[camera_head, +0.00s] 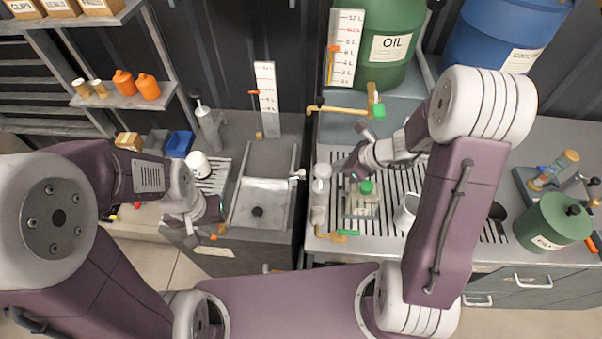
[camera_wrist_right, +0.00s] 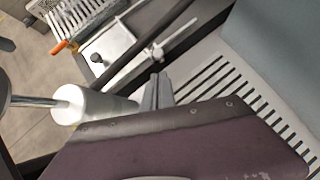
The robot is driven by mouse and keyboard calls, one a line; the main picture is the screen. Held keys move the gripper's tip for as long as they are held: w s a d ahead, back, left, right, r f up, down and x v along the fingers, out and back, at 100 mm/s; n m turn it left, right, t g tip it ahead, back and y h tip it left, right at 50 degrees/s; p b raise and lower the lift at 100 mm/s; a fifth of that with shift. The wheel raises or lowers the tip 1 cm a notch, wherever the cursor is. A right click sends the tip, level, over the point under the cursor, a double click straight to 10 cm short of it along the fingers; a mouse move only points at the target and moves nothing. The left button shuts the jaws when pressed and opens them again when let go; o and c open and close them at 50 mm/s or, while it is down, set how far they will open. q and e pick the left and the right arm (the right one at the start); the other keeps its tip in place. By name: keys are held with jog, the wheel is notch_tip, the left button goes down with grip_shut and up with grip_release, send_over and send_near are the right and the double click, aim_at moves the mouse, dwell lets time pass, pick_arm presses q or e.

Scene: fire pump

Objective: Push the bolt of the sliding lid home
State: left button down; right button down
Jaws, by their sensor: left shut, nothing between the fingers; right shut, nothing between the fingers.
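The sliding lid (camera_head: 262,198) is a pale metal panel with a black knob, set between two rails on the left worktop. It also shows in the right wrist view (camera_wrist_right: 108,50). The bolt (camera_head: 297,175) is a small bright fitting on the right-hand rail; it shows in the right wrist view (camera_wrist_right: 155,53). My right gripper (camera_head: 350,171) is shut and empty, to the right of the bolt and apart from it; its fingers (camera_wrist_right: 157,90) point towards the rail. My left gripper (camera_head: 208,229) is shut and empty, left of the lid. How far the bolt is in, I cannot tell.
A slotted drain board (camera_head: 392,178) right of the gap carries a green-capped container (camera_head: 366,188) and a white mug (camera_head: 406,211). A brass pipe with a green handle (camera_head: 342,233) lies near its front edge. A white cylinder (camera_wrist_right: 78,105) stands left of my right fingers.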

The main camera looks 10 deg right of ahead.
jog(key=b, duration=0.2)
send_near(298, 175)
jog(key=f, duration=0.2)
jog(key=shift+w+a+f, duration=0.25)
jog(key=shift+w+f, duration=0.1)
jog(key=shift+a+f, duration=0.1)
jog(key=shift+f, duration=0.15)
jog(key=shift+w, duration=0.1)
